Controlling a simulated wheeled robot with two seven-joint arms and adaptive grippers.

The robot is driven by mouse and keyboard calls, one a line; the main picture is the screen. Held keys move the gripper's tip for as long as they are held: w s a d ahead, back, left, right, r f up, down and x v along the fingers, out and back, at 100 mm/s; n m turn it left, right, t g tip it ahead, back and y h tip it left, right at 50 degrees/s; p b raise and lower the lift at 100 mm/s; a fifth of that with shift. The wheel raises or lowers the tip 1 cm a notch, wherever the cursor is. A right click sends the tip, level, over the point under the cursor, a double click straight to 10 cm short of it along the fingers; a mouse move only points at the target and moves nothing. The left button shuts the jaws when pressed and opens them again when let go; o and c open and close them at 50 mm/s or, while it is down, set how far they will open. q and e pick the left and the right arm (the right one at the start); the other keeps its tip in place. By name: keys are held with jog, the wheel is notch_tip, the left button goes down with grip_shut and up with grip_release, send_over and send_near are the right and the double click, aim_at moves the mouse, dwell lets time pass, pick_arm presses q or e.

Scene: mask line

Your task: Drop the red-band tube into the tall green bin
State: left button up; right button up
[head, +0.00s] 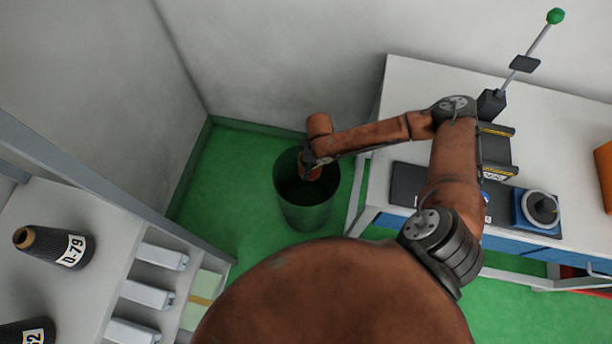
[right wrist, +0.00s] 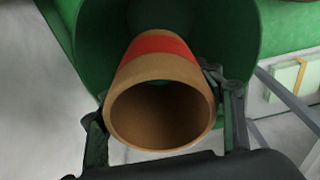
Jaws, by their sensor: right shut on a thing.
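The red-band tube (right wrist: 160,105) is a brown cardboard tube with a red band, and its open end faces the camera in the right wrist view. My right gripper (right wrist: 165,112) is shut on it, with a finger on each side. The tall green bin (right wrist: 215,30) lies behind the tube in that view, its opening around the tube's far end. In the head view the bin (head: 306,210) stands on the green floor near the wall corner. My right gripper (head: 312,165) is over its mouth there, partly hidden by my arm. My left gripper is not in view.
A white table (head: 420,85) on the right holds a lever with a green knob (head: 555,16) and a blue device (head: 538,212). A shelf unit (head: 95,215) on the left holds dark labelled cones (head: 60,247). The wall is close behind the bin.

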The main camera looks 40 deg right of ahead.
jog(key=o, duration=1.3)
jog(key=r, duration=0.8)
jog(key=s+d+r, duration=0.1)
jog(key=r, duration=0.3)
